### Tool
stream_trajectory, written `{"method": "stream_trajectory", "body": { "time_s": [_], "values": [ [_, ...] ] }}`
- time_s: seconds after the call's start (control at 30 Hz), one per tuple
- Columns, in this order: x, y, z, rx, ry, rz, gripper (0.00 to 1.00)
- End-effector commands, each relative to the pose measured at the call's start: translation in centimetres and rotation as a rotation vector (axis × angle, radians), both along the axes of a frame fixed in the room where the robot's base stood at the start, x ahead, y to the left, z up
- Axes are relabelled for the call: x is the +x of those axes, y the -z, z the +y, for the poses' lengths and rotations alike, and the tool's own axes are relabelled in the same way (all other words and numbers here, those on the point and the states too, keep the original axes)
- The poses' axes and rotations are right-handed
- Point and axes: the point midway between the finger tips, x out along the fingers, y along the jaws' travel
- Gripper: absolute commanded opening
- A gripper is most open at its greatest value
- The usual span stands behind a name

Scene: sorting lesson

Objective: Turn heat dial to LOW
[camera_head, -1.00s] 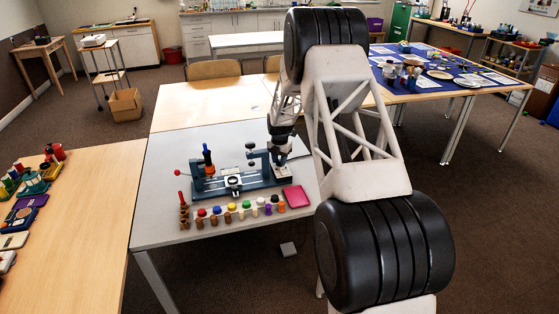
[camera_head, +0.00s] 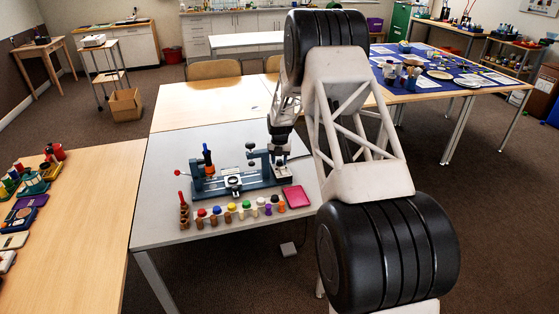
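A blue-grey bench device (camera_head: 235,188) stands on the grey table, with upright posts, a dark blue and orange handle on its left post and a red knob on a lever at its left. A heat dial and its LOW mark are too small to make out or are hidden. My gripper (camera_head: 280,160) points down at the right end of the device, close by or touching it; I cannot tell which. Its fingers are too small and dark to show whether they are open or shut.
A row of small pegs with coloured tops (camera_head: 231,212) stands along the front of the grey table (camera_head: 165,225). A pink tray (camera_head: 296,197) lies at the right, near my gripper. A wooden table (camera_head: 85,220) with coloured items is at the left. The table behind is mostly clear.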

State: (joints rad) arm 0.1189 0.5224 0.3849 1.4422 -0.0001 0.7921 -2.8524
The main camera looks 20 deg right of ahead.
Motion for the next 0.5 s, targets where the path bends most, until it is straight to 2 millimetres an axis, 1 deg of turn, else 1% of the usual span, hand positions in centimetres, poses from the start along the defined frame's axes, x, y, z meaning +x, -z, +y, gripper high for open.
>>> {"method": "stream_trajectory", "body": {
  "time_s": [0.33,0.5],
  "values": [
    [0.01,-0.1,0.0,0.0,0.001,0.0,0.42],
    [0.03,-0.97,0.0,0.0,0.001,-0.001,0.42]
  ]
}}
